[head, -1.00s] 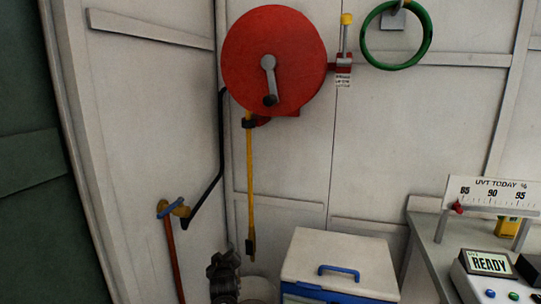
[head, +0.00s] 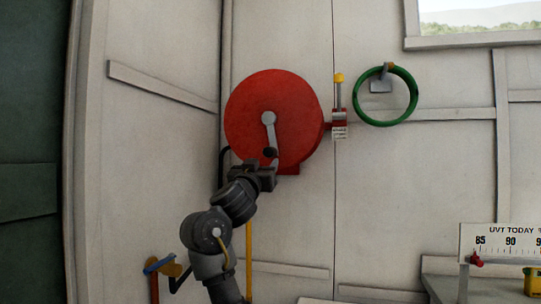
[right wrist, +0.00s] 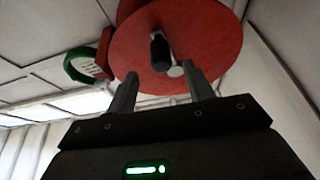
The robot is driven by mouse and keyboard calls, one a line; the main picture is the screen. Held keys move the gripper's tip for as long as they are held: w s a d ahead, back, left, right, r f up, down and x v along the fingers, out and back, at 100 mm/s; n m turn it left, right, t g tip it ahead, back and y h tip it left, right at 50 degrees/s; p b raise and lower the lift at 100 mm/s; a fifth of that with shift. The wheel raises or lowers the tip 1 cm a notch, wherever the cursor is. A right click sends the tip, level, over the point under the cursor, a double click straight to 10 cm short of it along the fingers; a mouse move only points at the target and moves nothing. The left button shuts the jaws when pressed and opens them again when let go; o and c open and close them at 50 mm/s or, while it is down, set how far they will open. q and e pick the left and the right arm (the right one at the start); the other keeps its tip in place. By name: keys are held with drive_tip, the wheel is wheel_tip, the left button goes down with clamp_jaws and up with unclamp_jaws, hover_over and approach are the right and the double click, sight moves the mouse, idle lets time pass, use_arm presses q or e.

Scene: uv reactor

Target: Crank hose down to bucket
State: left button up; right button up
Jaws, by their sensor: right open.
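The red hose reel (head: 255,95) is on the back wall. Its grey crank (head: 269,128) points down and ends in a black handle (head: 270,152). A yellow hose (head: 249,262) hangs below the reel, partly hidden by my right arm. My right gripper (head: 267,166) is just below the handle. In the right wrist view, my open right gripper (right wrist: 161,70) faces the reel (right wrist: 215,45). The black handle (right wrist: 160,50) shows between and beyond the fingertips, with nothing gripped. The bucket and my left gripper are out of view.
A yellow-topped pin (head: 338,92) in a red bracket is right of the reel. A green ring (head: 357,108) hangs farther right. A blue-handled valve (head: 160,264) is low left. A gauge board (head: 500,243) stands at lower right.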

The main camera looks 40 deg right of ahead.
sight(271, 153)
use_arm(q)
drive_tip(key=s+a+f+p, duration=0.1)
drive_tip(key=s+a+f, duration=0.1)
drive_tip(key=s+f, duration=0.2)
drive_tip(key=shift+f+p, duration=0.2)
drive_tip(key=shift+p, duration=0.2)
use_arm(e)
drive_tip(key=x, duration=0.9)
drive_tip(key=shift+w+d, duration=0.1)
clamp_jaws()
